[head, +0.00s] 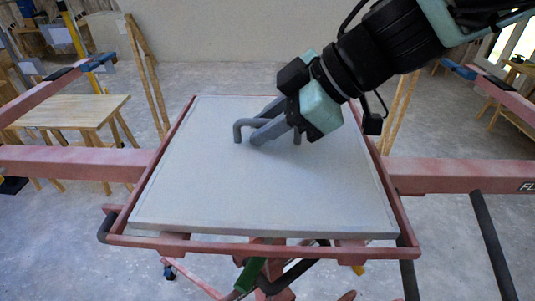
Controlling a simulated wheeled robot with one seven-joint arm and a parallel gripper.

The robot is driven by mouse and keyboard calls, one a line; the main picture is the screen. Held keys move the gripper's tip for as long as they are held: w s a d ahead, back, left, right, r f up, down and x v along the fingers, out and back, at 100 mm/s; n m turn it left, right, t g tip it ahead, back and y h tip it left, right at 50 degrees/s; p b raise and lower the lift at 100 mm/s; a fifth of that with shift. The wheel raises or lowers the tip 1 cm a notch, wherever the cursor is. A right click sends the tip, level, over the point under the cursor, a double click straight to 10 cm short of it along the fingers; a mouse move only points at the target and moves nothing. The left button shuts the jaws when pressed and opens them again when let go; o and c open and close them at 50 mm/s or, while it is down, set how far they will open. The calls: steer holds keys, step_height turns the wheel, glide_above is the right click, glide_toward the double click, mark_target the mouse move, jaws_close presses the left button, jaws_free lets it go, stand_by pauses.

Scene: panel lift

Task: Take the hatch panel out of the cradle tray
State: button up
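The hatch panel (200,180) is a flat, pale grey square plate. It lies inside the red-framed cradle tray (265,247), whose rim runs around it. A grey bar handle (240,126) stands up from the panel's upper middle. My gripper (260,128) comes in from the upper right, with its teal body tilted and its grey fingers at the handle. The fingers overlap the handle's bar in this view. I cannot tell whether they are closed on it or only around it. Part of the handle is hidden behind the fingers.
Red beams (70,163) reach out from both sides of the tray. Dark bars (493,245) stand at the lower right. A wooden table (70,111) is at the left, and a pale wall (225,40) closes the back. Grey floor lies open around the tray.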

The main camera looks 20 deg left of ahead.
jaws_close()
stand_by(1.4)
steer(key=shift+r, duration=0.15)
